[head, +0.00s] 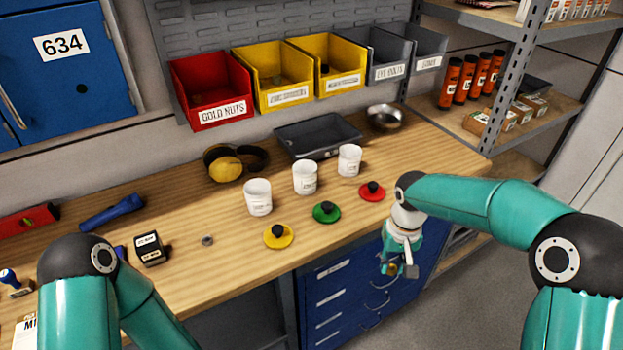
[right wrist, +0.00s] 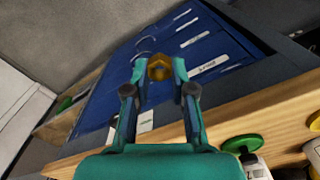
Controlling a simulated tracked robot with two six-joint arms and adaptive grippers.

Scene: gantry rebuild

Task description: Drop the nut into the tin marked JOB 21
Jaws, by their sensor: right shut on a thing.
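My right gripper (head: 399,268) is shut on a brass-coloured nut (right wrist: 159,67) and holds it out past the bench's front edge, in front of the blue drawers. Three white tins stand open on the bench: a left one (head: 258,198), a middle one (head: 305,178) and a right one (head: 349,160). Their labels are too small to read, so I cannot tell which is JOB 21. A small grey nut-like piece (head: 207,240) lies on the bench to the left. My left arm shows at lower left; its gripper is out of view.
Yellow (head: 278,236), green (head: 326,212) and red (head: 372,191) knobbed lids lie in front of the tins. A dark tray (head: 318,136) and a metal bowl (head: 385,118) stand behind. A black block (head: 150,249) sits at left. Bins, including GOLD NUTS (head: 211,90), hang above.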

